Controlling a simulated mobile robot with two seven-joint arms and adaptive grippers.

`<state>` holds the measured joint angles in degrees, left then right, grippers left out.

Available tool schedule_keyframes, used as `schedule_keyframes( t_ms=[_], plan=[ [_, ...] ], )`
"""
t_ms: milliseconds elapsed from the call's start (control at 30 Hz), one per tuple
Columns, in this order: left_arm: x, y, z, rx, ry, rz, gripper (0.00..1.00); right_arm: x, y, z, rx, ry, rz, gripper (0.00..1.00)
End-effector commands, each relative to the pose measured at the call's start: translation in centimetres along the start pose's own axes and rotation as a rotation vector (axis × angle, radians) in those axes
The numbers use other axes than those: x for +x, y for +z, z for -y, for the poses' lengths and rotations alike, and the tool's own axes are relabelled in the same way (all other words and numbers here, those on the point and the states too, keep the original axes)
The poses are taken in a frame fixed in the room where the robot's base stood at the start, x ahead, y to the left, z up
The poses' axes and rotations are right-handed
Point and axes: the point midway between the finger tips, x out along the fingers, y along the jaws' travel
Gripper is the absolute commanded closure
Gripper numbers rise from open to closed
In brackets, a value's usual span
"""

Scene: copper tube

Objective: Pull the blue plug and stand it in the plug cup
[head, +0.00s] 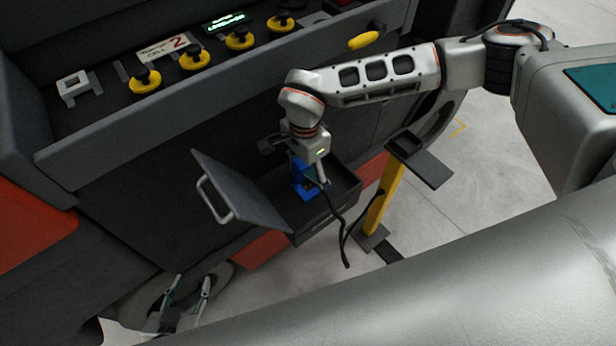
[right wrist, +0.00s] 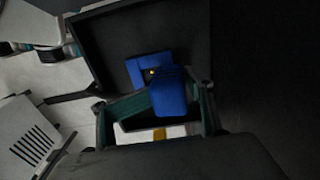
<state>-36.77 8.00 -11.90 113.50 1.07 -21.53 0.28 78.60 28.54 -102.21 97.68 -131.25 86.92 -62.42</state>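The blue plug (right wrist: 170,98) is between the green-padded fingers of my right gripper (right wrist: 168,90), and the pads appear to touch its two sides. Just beyond it in the right wrist view is a blue socket (right wrist: 138,70) with a small yellow spot; I cannot tell whether plug and socket are still joined. In the head view my right gripper (head: 308,168) points down over the blue parts in a dark open box. My left gripper (head: 188,287) is at the lower left, fingers apart and empty. A dark square holder (head: 405,143) tops a yellow post; I cannot tell whether it is the plug cup.
The dark box (head: 335,205) has a raised grey lid (head: 240,190) with a handle on its left. A black cable (head: 345,245) hangs past the box near the yellow post (head: 384,200). A panel with yellow knobs (head: 195,57) is above. A large grey tube (head: 430,275) fills the lower right.

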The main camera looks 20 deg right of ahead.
Motion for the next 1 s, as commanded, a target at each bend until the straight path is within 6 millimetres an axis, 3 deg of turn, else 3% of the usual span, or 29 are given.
schedule_keyframes(
  t_ms=[1000],
  plan=[
    [0.2, 0.6, -0.1, -0.001, 0.002, 0.006, 0.6, 0.1, 0.0, 1.4, -0.002, 0.0, 0.0, 0.53]
  ],
)
